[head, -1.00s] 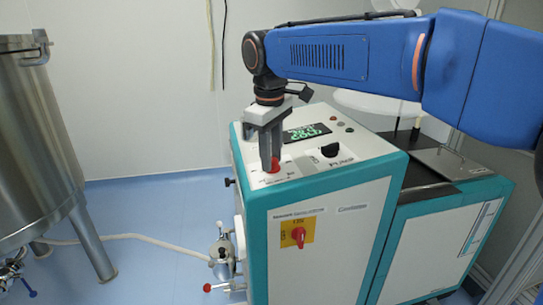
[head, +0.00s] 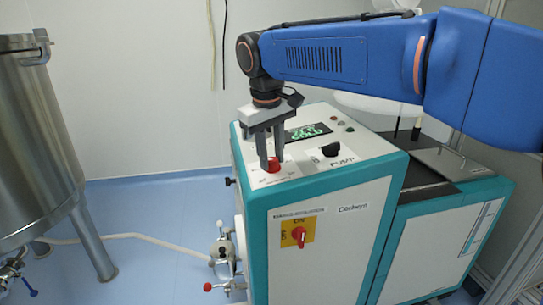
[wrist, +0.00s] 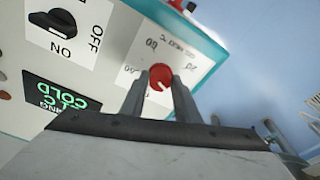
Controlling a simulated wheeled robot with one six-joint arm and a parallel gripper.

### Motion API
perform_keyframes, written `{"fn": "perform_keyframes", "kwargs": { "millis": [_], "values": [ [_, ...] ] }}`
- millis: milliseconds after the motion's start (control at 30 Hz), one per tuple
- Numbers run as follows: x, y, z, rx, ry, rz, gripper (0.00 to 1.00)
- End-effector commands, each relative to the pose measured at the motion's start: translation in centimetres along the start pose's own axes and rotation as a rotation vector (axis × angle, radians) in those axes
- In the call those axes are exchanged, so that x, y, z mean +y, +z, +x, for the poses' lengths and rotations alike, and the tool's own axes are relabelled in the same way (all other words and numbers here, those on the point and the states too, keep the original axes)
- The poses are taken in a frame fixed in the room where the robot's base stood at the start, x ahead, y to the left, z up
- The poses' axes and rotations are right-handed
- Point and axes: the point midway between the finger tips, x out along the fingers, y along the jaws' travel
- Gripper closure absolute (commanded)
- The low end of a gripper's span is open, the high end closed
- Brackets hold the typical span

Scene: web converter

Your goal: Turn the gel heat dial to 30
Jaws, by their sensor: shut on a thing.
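The gel heat dial is a small red knob (head: 273,164) on a white label at the front left of the machine's sloped top panel. My gripper (head: 271,159) points down over it. In the wrist view the red knob (wrist: 160,76) sits between the two fingers of my gripper (wrist: 160,84), which are shut on its sides. A pale pointer mark shows on the knob's lower right in that view. Numbers ring the knob, but they are upside down, small and partly hidden by the fingers.
A black pump knob (head: 330,150) with ON and OFF labels stands right of the dial. A red switch on a yellow plate (head: 298,236) is on the machine's front. A steel tank (head: 35,140) stands at the left, with blue floor between.

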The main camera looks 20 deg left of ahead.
Motion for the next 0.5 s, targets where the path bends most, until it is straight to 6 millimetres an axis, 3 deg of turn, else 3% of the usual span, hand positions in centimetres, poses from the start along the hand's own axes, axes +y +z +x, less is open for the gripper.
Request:
{"fn": "perform_keyframes", "kwargs": {
  "millis": [167,200,233,500],
  "values": [
    [0.03,-0.05,-0.10,0.003,0.000,0.000,0.94],
    [0.03,-0.05,-0.10,0.003,0.000,0.000,0.62],
    [0.03,-0.05,-0.09,0.003,0.000,0.000,0.55],
    [0.02,-0.02,-0.04,0.001,0.000,-0.001,0.53]
  ]
}}
